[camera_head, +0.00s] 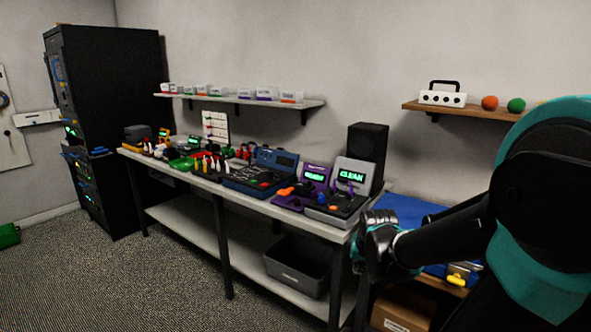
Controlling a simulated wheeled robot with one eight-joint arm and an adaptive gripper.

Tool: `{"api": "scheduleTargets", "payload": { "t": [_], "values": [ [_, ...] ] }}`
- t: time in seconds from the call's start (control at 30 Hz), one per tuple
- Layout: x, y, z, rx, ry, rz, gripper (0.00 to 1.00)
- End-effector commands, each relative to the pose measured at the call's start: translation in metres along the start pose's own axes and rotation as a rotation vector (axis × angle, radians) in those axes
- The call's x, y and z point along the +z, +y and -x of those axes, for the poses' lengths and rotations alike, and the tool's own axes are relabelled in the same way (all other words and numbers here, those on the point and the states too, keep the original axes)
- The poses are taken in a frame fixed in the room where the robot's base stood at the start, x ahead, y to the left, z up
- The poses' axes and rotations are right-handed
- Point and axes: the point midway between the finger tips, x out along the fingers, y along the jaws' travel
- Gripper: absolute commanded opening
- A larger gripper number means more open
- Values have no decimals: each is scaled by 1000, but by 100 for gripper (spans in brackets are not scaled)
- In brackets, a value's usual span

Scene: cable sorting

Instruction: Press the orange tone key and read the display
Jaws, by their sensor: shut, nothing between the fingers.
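A grey device at the right end of the bench has a raised display (352,176) with green letters that read CLEAN. On its dark sloped base I see a small orange key (334,208). To its left a purple device has a smaller green display (315,174), whose word is too small to read surely, and an orange part (285,191) in front of it. My gripper (374,246) is shut and empty. In the picture it is right of and lower than the grey device, by the bench's right end, apart from the orange key.
The long bench (180,178) carries a blue console (262,172), several small tools and coloured parts. A black speaker (367,152) stands behind the grey device. A dark bin (298,268) sits on the lower shelf. Open carpet (130,285) lies in front.

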Motion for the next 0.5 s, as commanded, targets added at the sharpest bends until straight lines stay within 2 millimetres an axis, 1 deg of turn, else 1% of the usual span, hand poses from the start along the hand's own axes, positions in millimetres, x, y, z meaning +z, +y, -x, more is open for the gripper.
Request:
{"api": "scheduleTargets", "payload": {
  "t": [0.03, 0.1, 0.2, 0.3, 0.33, 0.4, 0.5],
  "values": [
    [25, 7, 1, 2, -21, 37, 0],
    [56, 14, 2, 4, -49, 91, 0],
    [89, 23, 2, 4, -82, 151, 0],
    [110, 27, 2, 2, -102, 191, 0],
    [114, 28, 2, 2, -107, 198, 0],
    [120, 29, 2, 1, -113, 209, 0],
    [122, 29, 2, 0, -115, 214, 0]
  ]
}}
